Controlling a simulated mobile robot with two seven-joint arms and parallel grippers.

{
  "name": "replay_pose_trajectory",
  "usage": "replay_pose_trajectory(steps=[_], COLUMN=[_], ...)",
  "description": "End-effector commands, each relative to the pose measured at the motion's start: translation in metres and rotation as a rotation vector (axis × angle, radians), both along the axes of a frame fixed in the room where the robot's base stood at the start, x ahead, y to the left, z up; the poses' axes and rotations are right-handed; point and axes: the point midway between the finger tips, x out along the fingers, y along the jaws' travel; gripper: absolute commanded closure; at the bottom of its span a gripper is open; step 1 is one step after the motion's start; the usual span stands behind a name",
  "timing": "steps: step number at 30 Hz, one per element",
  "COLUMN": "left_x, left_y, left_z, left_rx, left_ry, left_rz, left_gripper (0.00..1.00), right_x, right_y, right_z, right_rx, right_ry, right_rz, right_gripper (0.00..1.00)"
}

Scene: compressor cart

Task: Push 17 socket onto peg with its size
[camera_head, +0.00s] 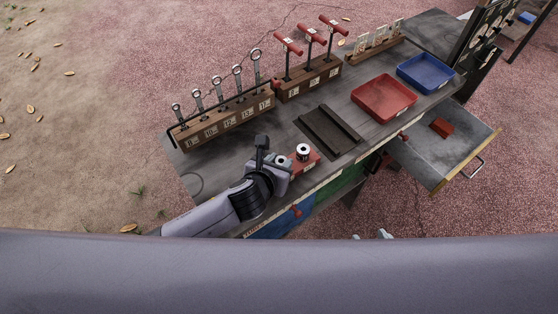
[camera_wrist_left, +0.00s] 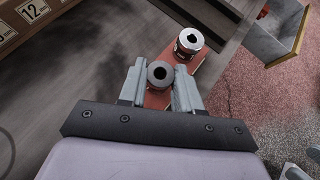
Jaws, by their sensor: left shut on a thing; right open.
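A red peg base (camera_head: 313,162) sits near the front edge of the cart top; it also shows in the left wrist view (camera_wrist_left: 206,72). A chrome socket (camera_head: 303,151) stands upright on its right part and appears in the left wrist view (camera_wrist_left: 190,42). My left gripper (camera_head: 278,162) is shut on a darker socket (camera_wrist_left: 160,74) over the base's other end, its jaws (camera_wrist_left: 158,90) on both sides. How far this socket is down on a peg is hidden. No size mark on either socket is readable. My right gripper (camera_head: 371,236) is open and empty, low beyond the front edge, mostly hidden.
A wrench rack (camera_head: 225,122), red T-handle rack (camera_head: 310,80), dark tray (camera_head: 330,132), red bin (camera_head: 384,98) and blue bin (camera_head: 425,72) stand on the cart. An open drawer (camera_head: 440,150) with a red block juts out right. My own arm link crosses the bottom.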

Motion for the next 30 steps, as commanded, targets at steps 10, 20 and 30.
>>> replay_pose_trajectory(steps=[10,20,30], left_x=[0.000,-0.001,-0.029], left_y=[0.000,0.001,0.012], left_z=[-0.005,-0.004,0.017], left_rx=[-0.001,0.000,0.001], left_ry=[-0.002,0.000,-0.001], left_rz=[-0.001,0.000,-0.002], left_gripper=[0.37,0.37,0.37], right_x=[0.000,0.000,0.000], right_y=[0.000,0.000,0.000], right_z=[-0.003,-0.002,0.006], right_rx=[0.000,0.000,0.000], right_ry=[0.000,0.000,0.000], right_rz=[0.000,0.000,0.000], right_gripper=[0.45,0.45,0.45])
